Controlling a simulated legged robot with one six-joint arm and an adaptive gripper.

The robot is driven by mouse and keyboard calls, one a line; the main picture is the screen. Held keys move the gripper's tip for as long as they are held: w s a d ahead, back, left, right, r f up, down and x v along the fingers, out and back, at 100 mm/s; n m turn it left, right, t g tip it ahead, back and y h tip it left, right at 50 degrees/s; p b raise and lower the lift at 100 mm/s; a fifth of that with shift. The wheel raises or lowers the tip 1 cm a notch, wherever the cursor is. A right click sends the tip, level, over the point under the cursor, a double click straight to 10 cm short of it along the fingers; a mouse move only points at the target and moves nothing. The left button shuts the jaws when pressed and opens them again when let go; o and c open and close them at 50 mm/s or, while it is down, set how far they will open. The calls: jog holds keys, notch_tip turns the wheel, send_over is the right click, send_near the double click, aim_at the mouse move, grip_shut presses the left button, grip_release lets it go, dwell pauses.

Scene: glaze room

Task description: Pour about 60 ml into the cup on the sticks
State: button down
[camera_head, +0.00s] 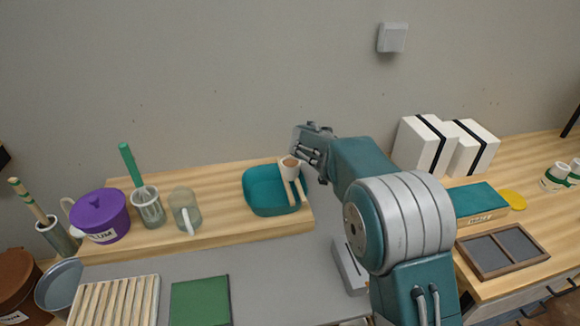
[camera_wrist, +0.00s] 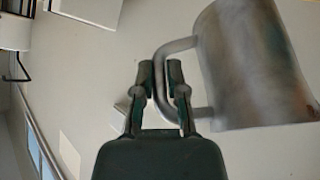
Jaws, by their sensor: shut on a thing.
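A small white cup (camera_head: 288,172) with brown inside stands by pale sticks (camera_head: 301,188) at the right side of a teal basin (camera_head: 250,203). My gripper (camera_head: 309,152) is beside and slightly above the cup, in front of the wall. In the wrist view, my gripper (camera_wrist: 160,75) is shut on the handle of a grey metal jug (camera_wrist: 245,65). The jug's body is to the right of the fingers and looks tilted. Its opening and contents are hidden. In the head view the jug is hard to tell from the gripper.
On the raised wooden board (camera_head: 230,232) stand a clear jug (camera_head: 181,208), a glass with a green-handled tool (camera_head: 147,207) and a purple lidded pot (camera_head: 98,216). White boxes (camera_head: 420,145) and a teal box (camera_head: 480,200) are to the right. The grey counter in front is partly free.

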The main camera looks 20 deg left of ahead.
jog(key=shift+w+d+f+g, duration=0.1)
jog(key=shift+w+f+g, duration=0.05)
jog(key=shift+f+g, duration=0.3)
jog(key=w+g+y, duration=0.1)
jog(key=g, duration=0.1)
jog(key=w+d+f+g+y+b, duration=0.1)
jog(key=g, duration=0.1)
jog(key=w+d+f+g+y+b, duration=0.1)
jog(key=w+g+y, duration=0.1)
jog(key=shift+w+d+f, duration=0.1)
jog(key=shift+f, duration=0.15)
dwell(0.6)
jog(key=shift+r, duration=0.1)
